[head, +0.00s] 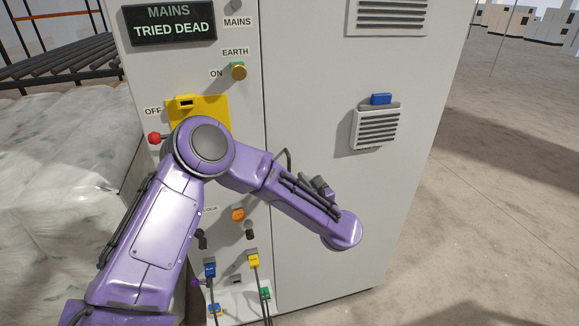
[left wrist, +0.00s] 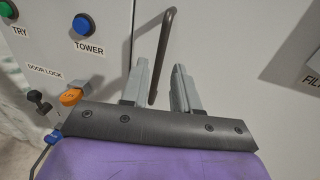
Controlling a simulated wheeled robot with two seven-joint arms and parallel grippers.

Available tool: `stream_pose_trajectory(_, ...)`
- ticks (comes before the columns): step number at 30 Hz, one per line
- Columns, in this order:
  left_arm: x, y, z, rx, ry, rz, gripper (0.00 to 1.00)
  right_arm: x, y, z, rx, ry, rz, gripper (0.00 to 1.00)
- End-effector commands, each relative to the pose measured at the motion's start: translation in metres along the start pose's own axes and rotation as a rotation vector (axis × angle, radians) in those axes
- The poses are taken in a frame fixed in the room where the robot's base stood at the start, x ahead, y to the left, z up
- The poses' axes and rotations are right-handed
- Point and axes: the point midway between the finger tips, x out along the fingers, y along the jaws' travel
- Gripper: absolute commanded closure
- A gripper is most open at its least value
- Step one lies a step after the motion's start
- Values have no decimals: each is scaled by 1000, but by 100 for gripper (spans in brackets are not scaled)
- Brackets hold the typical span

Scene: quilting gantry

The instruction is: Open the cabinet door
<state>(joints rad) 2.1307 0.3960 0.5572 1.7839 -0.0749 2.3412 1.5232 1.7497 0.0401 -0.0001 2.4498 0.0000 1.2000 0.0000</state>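The grey cabinet door (head: 322,100) stands right of a vertical seam, flush with the control panel (head: 190,60), and looks shut. Its dark bar handle (left wrist: 167,45) runs down near the seam; its upper end shows past my arm in the head view (head: 287,156). My left gripper (left wrist: 160,68) is open, its two grey fingers on either side of the handle in the left wrist view, with gaps visible; contact cannot be told. In the head view my purple left arm hides the fingers. An orange door lock knob (left wrist: 71,97) sits left of the gripper. My right gripper is not in view.
The panel carries a red-knobbed lever on a yellow plate (head: 205,108), a brass earth knob (head: 238,71) and plugs with cables (head: 254,260) low down. Wrapped pallets (head: 60,170) stand close on the left. The floor (head: 490,150) right of the cabinet is clear.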

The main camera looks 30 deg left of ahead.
Motion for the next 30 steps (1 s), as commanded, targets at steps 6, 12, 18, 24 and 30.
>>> stream_pose_trajectory(6, 41, 0, 2, 4, 1, 1, 70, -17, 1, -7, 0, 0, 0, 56)
stream_pose_trajectory(12, 52, -1, 0, 6, -1, -4, 70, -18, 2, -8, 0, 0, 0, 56)
stream_pose_trajectory(18, 51, 0, -1, 7, -1, -4, 77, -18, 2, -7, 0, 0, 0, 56)
stream_pose_trajectory(24, 51, 0, -1, 7, -1, -4, 100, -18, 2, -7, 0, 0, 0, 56)
stream_pose_trajectory(30, 49, -2, -2, 7, 0, -2, 100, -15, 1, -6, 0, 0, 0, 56)
